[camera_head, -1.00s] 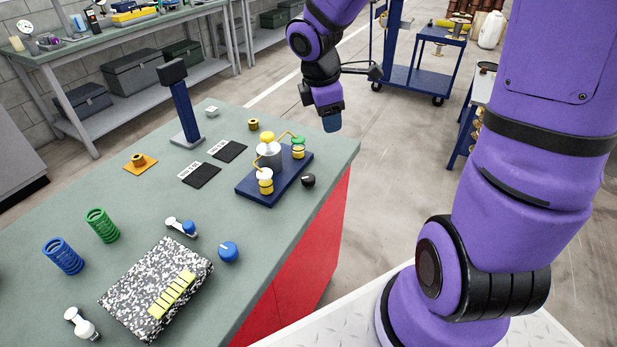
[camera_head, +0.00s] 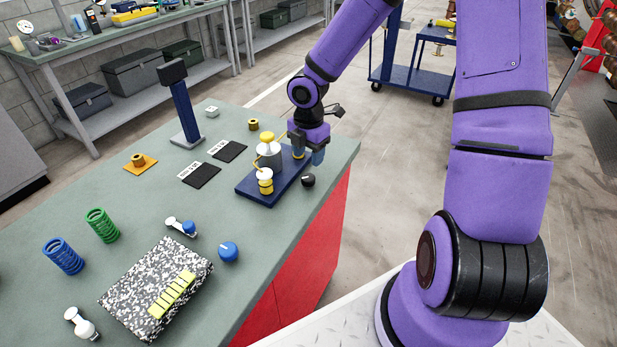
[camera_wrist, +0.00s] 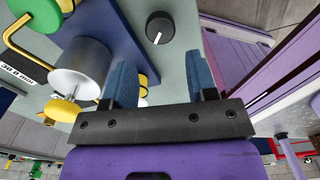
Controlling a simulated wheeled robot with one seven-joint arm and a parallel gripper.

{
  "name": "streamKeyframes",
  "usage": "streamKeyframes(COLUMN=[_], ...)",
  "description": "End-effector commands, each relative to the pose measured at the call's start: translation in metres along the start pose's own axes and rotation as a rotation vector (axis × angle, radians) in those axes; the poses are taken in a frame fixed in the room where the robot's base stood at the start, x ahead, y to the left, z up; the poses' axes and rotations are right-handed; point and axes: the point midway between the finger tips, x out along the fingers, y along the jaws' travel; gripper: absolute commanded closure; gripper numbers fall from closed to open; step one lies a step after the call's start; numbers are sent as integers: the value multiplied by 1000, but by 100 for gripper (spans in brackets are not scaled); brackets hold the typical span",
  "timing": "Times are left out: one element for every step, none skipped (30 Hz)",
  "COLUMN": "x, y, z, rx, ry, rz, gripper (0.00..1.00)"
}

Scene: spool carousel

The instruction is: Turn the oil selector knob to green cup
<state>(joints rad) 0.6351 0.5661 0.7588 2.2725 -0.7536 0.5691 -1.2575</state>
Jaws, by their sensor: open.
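The black round knob (camera_head: 308,180) sits on the bench beside the blue base plate (camera_head: 250,193). In the wrist view the knob (camera_wrist: 160,27) has a white pointer line toward the picture's bottom. The plate carries a grey cylinder (camera_head: 269,158) with a yellow top and bent yellow pipes. A white-topped cup (camera_head: 265,180) stands at its near end. The green-topped cup (camera_wrist: 36,12) shows partly in the wrist view; in the head view my arm mostly hides it. My gripper (camera_head: 313,157) is open and empty above the bench edge, apart from the knob, its blue fingers (camera_wrist: 162,75) spread.
A blue knob (camera_head: 228,251), a speckled block (camera_head: 150,285) and blue (camera_head: 63,256) and green (camera_head: 102,225) springs lie nearer. A blue post (camera_head: 184,112) stands behind. The bench (camera_head: 215,290) ends just right of the black knob, above a red side.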

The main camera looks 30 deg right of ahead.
Motion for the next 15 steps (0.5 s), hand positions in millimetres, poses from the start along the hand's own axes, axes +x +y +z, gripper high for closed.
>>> streamKeyframes(x=[10, 15, 23, 28, 34, 41, 46, 50, 57, 61, 64, 69, 72, 75, 78], y=[0, 0, 0, 0, -1, -1, 0, 0, -1, -1, 0, 0, 0, 0, 0], z=[-2, -1, -2, -2, -2, -1, -1, -2, -1, -2, -1, -1, -1, -1, -1], rx=[-2, -3, -2, -2, -2, -1, -2, -2, -1, -1, -1, 0, 0, 0, 1], ry=[3, 2, 3, 3, 3, 3, 2, 2, 2, 2, 1, 1, 1, 1, 1], rz=[-3, -3, -4, -3, -4, -4, -3, -3, -4, -3, -2, -3, -2, -1, -1], gripper=[48, 48, 48, 48, 48, 48, 48, 48, 48, 48, 48, 48, 48, 48, 48])
